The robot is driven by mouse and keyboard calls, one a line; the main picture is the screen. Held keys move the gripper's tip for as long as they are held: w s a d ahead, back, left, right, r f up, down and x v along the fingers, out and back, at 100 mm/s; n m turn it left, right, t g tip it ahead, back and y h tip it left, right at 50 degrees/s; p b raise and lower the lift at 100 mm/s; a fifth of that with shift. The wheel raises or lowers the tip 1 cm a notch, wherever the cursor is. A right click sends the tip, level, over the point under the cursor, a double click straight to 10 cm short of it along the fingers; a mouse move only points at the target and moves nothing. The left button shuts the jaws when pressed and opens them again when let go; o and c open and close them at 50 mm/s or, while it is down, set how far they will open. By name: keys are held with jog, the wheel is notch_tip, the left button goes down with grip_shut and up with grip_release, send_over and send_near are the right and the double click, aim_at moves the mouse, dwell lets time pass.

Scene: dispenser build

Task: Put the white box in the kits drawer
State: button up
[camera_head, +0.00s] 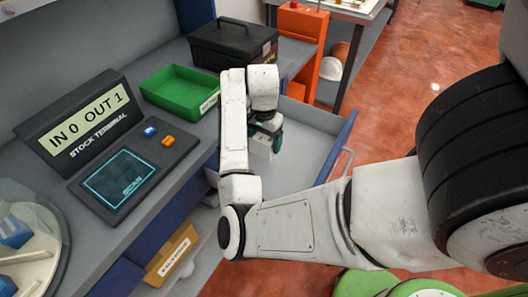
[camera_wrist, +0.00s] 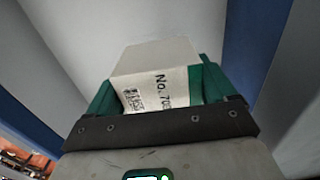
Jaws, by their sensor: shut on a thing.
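The white box (camera_wrist: 155,60) is between the green fingers of my gripper (camera_wrist: 160,86) in the wrist view, which is shut on it. A printed "No." label and a square code show on its side. In the head view, the white box (camera_head: 260,148) hangs below my gripper (camera_head: 266,138), over an open drawer (camera_head: 313,128) with a grey inside and a blue front. My arm hides part of this drawer, and no label on it is readable. I cannot tell whether the box touches the drawer floor.
A green tray (camera_head: 180,92) and a black toolbox (camera_head: 233,44) stand on the counter behind the arm. A stock terminal (camera_head: 120,150) reading "IN 0 OUT 1" is at left. A labelled cardboard box (camera_head: 172,255) sits lower down. The drawer's visible floor looks clear.

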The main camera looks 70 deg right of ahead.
aim_at(264, 150)
jog(key=shift+f, duration=2.35)
jog(key=o, duration=1.1)
jog(key=shift+f, duration=0.1)
notch_tip(264, 150, up, 12)
jog(key=shift+r+p, duration=0.15)
jog(key=shift+p, duration=1)
